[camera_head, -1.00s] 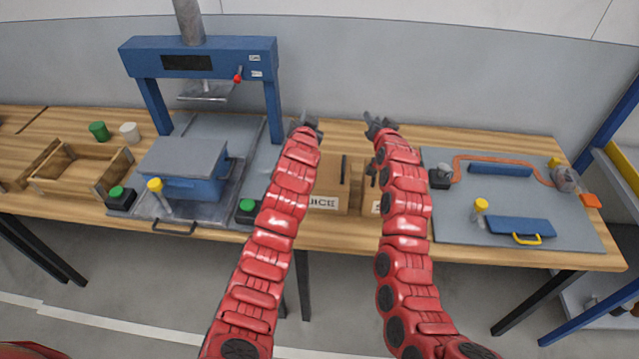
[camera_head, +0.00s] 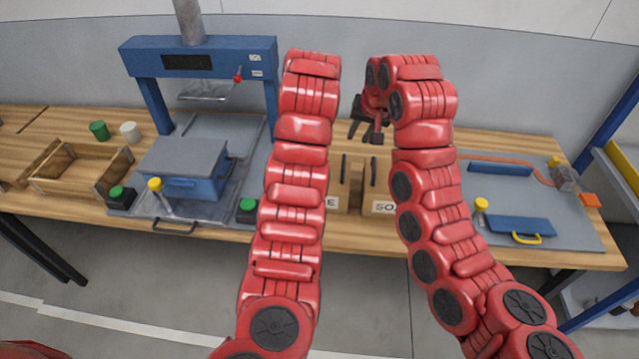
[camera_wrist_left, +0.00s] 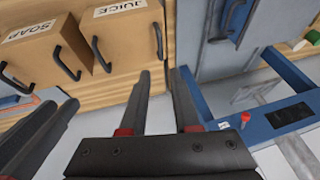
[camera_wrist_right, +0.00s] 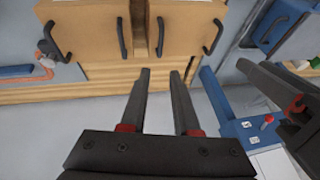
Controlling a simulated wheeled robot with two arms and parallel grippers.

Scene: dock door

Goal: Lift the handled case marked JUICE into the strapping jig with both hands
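The JUICE case (camera_wrist_left: 128,44) is a light wooden box with dark handles on two sides; its label shows in the left wrist view. In the head view my left arm covers most of it, leaving its right part (camera_head: 337,190) visible. The similar SOAP case (camera_head: 382,190) stands beside it. My left gripper (camera_wrist_left: 159,76) is open and empty, apart from the cases, and hidden in the head view. My right gripper (camera_wrist_right: 160,72) is open and empty; in the head view (camera_head: 366,128) it hangs above the cases. A grey board with an orange strap (camera_head: 535,171) appears to be the strapping jig.
A blue press (camera_head: 200,45) and a blue box with a grey lid (camera_head: 184,155) stand left of the cases. An open wooden tray (camera_head: 80,165) lies far left.

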